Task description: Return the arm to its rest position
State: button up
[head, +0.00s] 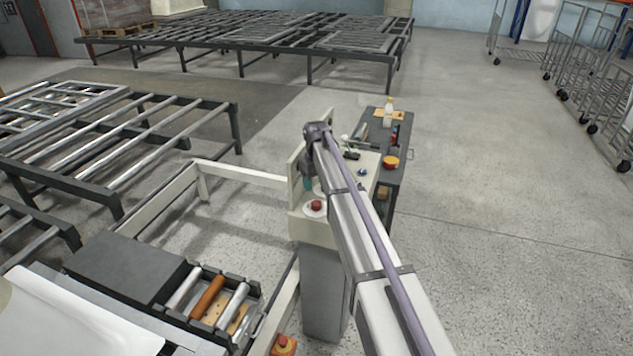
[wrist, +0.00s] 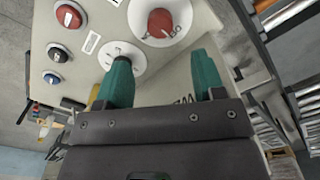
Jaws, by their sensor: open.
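My arm reaches out over the cream control panel (head: 310,229) on its grey pedestal. My gripper (wrist: 162,68) shows in the wrist view with its two teal fingers apart and nothing held between them. It is close to the panel face. A round white dial (wrist: 133,52) lies right behind the left finger, which partly hides it. I cannot tell whether they touch. A red knob on a white disc (wrist: 160,22) is just beyond the fingertips. In the head view only a bit of teal finger (head: 308,184) shows below my wrist; the arm hides the rest.
Red and blue buttons (wrist: 68,16) line the panel's left side in the wrist view. A dark cart (head: 395,150) with a bottle and small items stands beside the panel. A cream rail frame (head: 240,174) and roller tables (head: 150,130) are at the left.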

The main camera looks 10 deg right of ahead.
notch_tip(320, 180, up, 2)
jog(key=shift+p, duration=0.3)
jog(key=s+f+m+b, duration=0.1)
jog(key=s+m, duration=0.3)
jog(key=s, duration=3.4)
jog(key=shift+f, duration=0.15)
